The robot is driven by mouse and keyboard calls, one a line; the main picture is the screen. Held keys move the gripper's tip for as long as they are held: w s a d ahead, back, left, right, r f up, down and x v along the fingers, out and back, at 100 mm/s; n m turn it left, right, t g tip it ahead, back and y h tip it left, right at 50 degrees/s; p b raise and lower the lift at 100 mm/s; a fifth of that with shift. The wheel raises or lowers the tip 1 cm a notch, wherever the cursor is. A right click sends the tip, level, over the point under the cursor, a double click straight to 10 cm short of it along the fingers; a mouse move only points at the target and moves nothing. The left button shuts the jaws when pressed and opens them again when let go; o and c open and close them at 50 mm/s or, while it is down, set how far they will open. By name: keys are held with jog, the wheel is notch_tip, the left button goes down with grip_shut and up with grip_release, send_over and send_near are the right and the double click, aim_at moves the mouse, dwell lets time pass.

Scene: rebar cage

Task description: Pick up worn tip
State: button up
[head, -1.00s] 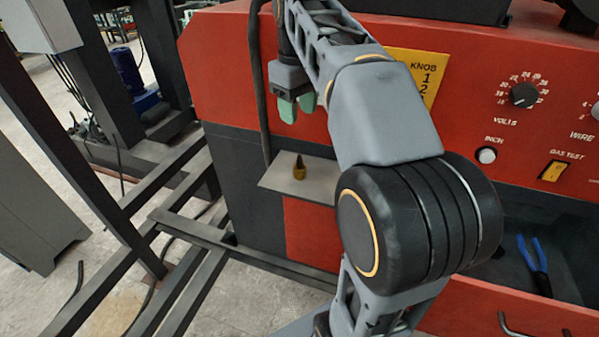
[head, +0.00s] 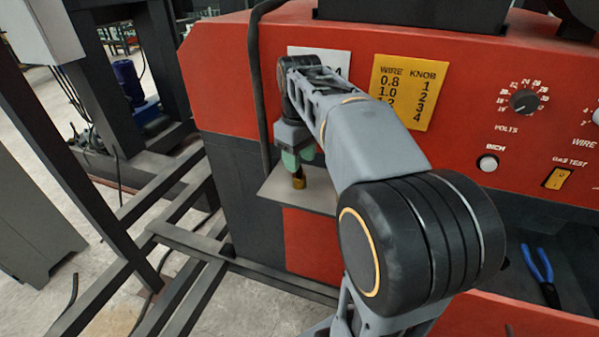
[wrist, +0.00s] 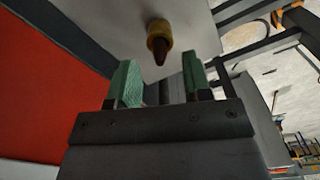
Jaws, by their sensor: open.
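The worn tip (head: 299,182) is a small brass piece with a dark pointed end, standing upright on a grey shelf (head: 275,190) on the red machine's front. In the wrist view the tip (wrist: 159,36) shows just beyond the fingertips, roughly midway between them. My gripper (head: 299,160) is just above the tip in the head view, and its fingers hide the tip's upper part. In the wrist view my gripper (wrist: 160,85) has its two green finger pads apart, with nothing between them.
The red machine (head: 225,80) rises behind the shelf, with a dark cable (head: 256,100) hanging beside my gripper. Dark steel beams (head: 185,250) lie left of the machine. Blue-handled pliers (head: 538,262) lie in a recess at the right.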

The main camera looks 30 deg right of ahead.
jog(key=shift+f, duration=1.5)
jog(key=shift+c, duration=0.4)
grip_shut()
